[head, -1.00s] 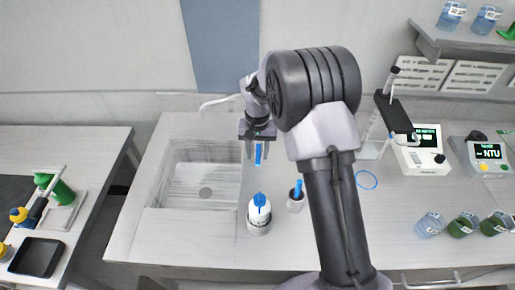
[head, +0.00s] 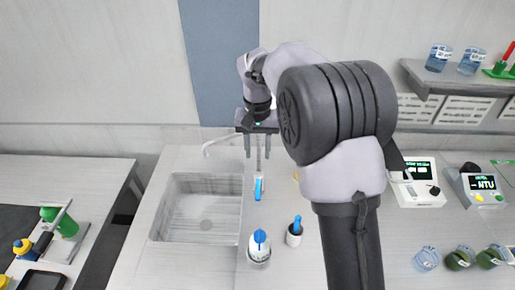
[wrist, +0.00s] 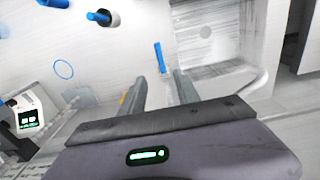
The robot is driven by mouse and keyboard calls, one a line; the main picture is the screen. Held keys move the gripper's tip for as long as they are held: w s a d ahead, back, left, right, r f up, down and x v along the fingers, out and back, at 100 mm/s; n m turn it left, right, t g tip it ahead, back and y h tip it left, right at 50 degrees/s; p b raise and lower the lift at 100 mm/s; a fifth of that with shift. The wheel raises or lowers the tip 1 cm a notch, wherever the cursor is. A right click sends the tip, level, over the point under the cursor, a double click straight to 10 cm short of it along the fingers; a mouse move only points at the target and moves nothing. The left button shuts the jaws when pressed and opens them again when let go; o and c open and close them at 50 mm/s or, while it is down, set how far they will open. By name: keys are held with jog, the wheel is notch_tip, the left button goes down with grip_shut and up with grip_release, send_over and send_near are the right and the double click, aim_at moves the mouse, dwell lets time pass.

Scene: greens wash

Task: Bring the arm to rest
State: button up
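My gripper (head: 257,152) hangs in the air over the counter, just right of the sink, with its fingers pointing down. Its two fingers are apart and nothing is clearly held between them; they also show in the wrist view (wrist: 160,82). A slim blue-ended object (head: 258,188) lies on the counter beyond the fingertips, and its blue part shows in the wrist view (wrist: 160,57). My arm is raised and bent in the middle of the head view, and it hides part of the counter and wall.
The sink (head: 162,236) is left of the gripper. A white bottle with a blue top (head: 259,250) and a small cup with a blue item (head: 294,236) stand in front. Meters (head: 417,190), jars (head: 427,259) and a shelf (head: 420,80) are at right.

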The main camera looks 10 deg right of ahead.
jog(key=s+r+m+t+y+b, duration=0.15)
jog(key=s+t+b, duration=0.25)
jog(key=s+b, duration=1.25)
jog(key=s+f+t+p, duration=0.1)
jog(key=s+f, duration=0.4)
jog(key=s, duration=0.8)
jog(key=shift+s+d+t+p, duration=0.2)
jog(key=shift+t+p, duration=0.2)
jog(key=shift+p, duration=0.35)
jog(key=shift+m+y, duration=0.25)
